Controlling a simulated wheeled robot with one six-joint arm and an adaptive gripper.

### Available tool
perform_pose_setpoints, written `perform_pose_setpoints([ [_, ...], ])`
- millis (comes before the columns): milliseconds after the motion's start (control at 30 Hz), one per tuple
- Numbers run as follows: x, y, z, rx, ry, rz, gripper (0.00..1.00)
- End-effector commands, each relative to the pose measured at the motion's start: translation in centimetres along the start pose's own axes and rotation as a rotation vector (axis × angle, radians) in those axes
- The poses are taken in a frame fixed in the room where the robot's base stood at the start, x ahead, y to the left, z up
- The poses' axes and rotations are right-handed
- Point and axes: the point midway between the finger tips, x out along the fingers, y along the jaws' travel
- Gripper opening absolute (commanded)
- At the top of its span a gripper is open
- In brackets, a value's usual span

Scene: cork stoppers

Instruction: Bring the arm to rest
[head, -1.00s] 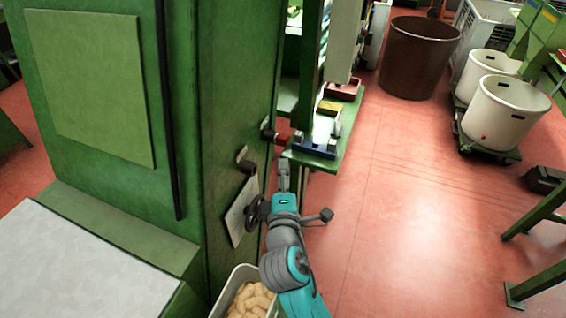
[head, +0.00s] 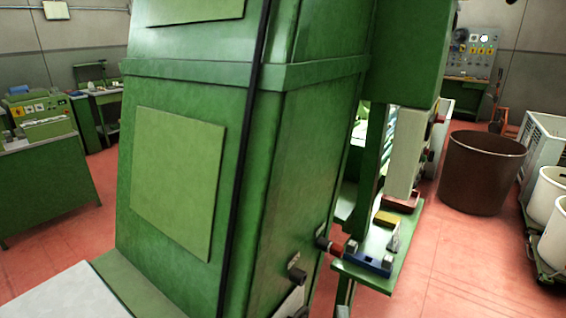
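Only the grey tip of what appears to be my gripper (head: 344,296) shows, at the bottom edge of the head view. It is just below the green shelf (head: 375,275) and right of the big green machine (head: 305,170). Whether its fingers are open or shut is too small to tell. The rest of my arm is out of the frame.
A red-ended fitting (head: 328,246) and a dark knob (head: 297,273) stick out of the machine close to the gripper tip. A brown tub (head: 482,175) stands behind on open red floor.

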Motion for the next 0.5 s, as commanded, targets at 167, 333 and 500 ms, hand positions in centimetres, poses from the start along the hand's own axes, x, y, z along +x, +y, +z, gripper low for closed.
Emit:
perform_pose_setpoints([
  [167, -4.8, -4.6, 2.6, 0.144, 0.056, -0.081, 0.55],
  [333, -9.7, -7.6, 4.6, 0.308, 0.093, -0.148, 0.55],
  [500, -14.8, -9.5, 6.5, 0.487, 0.107, -0.210, 0.55],
])
